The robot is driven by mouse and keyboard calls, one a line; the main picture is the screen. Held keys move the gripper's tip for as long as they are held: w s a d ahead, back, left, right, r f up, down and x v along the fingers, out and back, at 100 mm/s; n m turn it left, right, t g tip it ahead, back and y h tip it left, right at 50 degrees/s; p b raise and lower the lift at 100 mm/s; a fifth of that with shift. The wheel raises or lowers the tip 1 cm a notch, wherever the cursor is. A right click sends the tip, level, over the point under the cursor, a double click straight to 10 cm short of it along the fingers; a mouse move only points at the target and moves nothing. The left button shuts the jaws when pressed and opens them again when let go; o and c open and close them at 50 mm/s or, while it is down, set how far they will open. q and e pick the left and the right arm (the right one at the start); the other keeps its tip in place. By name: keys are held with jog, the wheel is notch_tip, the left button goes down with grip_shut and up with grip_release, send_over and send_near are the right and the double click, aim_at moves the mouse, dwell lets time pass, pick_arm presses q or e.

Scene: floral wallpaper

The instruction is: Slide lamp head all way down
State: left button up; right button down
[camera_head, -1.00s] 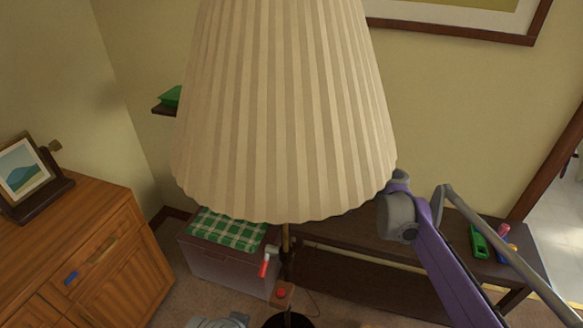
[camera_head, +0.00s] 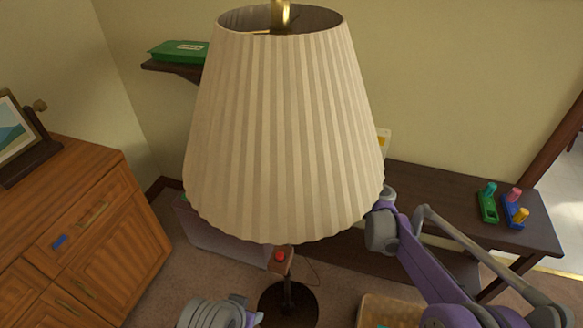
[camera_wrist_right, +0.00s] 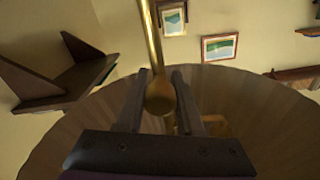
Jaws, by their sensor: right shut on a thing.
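The lamp has a pleated cream shade (camera_head: 285,140), open at the top, on a brass pole (camera_head: 281,14). Its lower rim hangs just above a small wooden block with a red button (camera_head: 280,257) on the stem. The dark round base (camera_head: 288,303) stands on the floor. My right arm reaches in from the right and passes behind the shade, which hides that gripper in the head view. In the right wrist view my right gripper (camera_wrist_right: 160,98) is shut on a round brass knob (camera_wrist_right: 160,97) by the pole, with the shade behind it. My left gripper is not seen.
A wooden dresser (camera_head: 95,225) with a picture frame stands at left. A wall shelf (camera_head: 170,70) holds a green box (camera_head: 178,51). A dark bench (camera_head: 440,200) with coloured toys (camera_head: 515,211) runs behind the lamp at right. A woven basket (camera_head: 388,310) is at bottom right.

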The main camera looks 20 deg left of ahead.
pick_arm(q)
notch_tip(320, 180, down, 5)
jog(key=b, duration=0.3)
jog(key=shift+b, duration=0.35)
pick_arm(e)
notch_tip(320, 180, down, 10)
jog(key=shift+r, duration=0.2)
jog(key=shift+s, duration=0.1)
jog(key=c, duration=0.5)
grip_release()
jog(key=shift+c, duration=0.2)
pick_arm(q)
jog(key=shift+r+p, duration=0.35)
jog(key=shift+p, duration=0.05)
pick_arm(e)
jog(key=d, duration=1)
jog(key=shift+d, duration=0.4)
jog(key=shift+s+r, duration=0.1)
jog(key=shift+s, duration=0.05)
